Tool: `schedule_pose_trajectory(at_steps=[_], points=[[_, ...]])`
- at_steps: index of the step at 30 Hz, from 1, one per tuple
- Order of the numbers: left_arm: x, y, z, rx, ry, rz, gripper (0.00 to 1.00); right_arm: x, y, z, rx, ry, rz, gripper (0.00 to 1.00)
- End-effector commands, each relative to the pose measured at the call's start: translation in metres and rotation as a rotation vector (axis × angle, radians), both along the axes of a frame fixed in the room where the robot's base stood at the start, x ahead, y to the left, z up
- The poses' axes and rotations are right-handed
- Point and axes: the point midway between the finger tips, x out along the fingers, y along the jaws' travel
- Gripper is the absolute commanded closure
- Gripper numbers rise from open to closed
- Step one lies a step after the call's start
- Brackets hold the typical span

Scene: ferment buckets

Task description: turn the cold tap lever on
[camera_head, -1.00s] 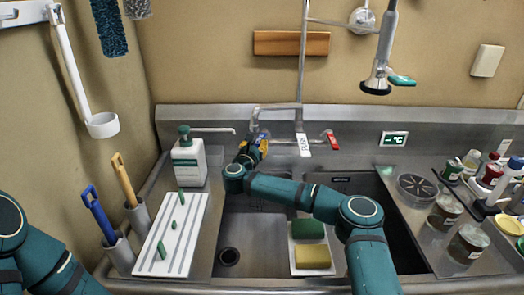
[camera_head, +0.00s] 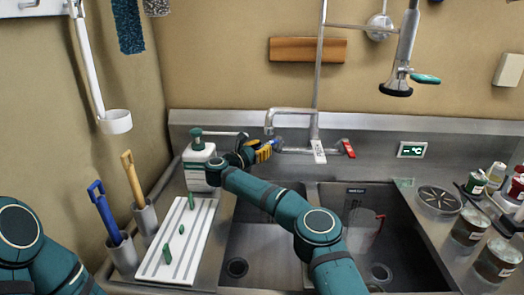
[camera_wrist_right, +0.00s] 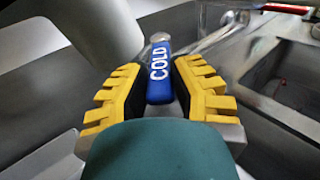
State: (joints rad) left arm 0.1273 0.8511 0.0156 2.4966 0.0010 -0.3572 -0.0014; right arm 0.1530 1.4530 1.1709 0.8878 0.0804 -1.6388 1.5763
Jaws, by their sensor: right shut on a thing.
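The cold tap lever is a blue handle (camera_wrist_right: 160,72) marked COLD in the right wrist view. It also shows as a small blue piece (camera_head: 275,142) at the left end of the wall tap (camera_head: 296,150) in the head view. My right gripper (camera_head: 264,152) is shut on it, with the yellow finger pads (camera_wrist_right: 160,88) on both sides of the lever. The fingers partly hide the lever in the head view. The red lever (camera_head: 348,148) is at the tap's right end. No running water is visible. My left gripper is out of view.
A soap bottle (camera_head: 198,166) stands close left of my right gripper. My right forearm crosses the sink (camera_head: 262,240). A clear pitcher (camera_head: 365,228) with a red handle is in the right basin. Jars (camera_head: 468,227) stand at right, a white drying rack (camera_head: 178,245) at left.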

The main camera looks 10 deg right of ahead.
Motion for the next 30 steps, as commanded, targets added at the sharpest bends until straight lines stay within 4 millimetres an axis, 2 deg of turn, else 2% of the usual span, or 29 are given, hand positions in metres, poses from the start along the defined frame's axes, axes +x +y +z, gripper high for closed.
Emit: schedule_pose_trajectory(at_steps=[11,12,13,14,24,30], points=[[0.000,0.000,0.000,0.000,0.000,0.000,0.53,0.000,-0.003,0.003,-0.003,-0.005,-0.007,1.00],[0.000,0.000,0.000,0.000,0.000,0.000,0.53,0.000,-0.003,0.003,-0.002,-0.004,-0.007,0.61],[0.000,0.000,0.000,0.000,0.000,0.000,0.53,0.000,-0.003,0.002,-0.002,-0.004,-0.007,0.50],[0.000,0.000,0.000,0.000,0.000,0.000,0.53,0.000,-0.003,0.002,-0.002,-0.004,-0.007,0.45],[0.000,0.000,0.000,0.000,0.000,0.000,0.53,-0.001,0.001,0.001,-0.002,-0.001,-0.002,0.45],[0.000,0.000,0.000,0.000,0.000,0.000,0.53,-0.015,0.021,0.001,-0.002,-0.002,0.001,0.45]])
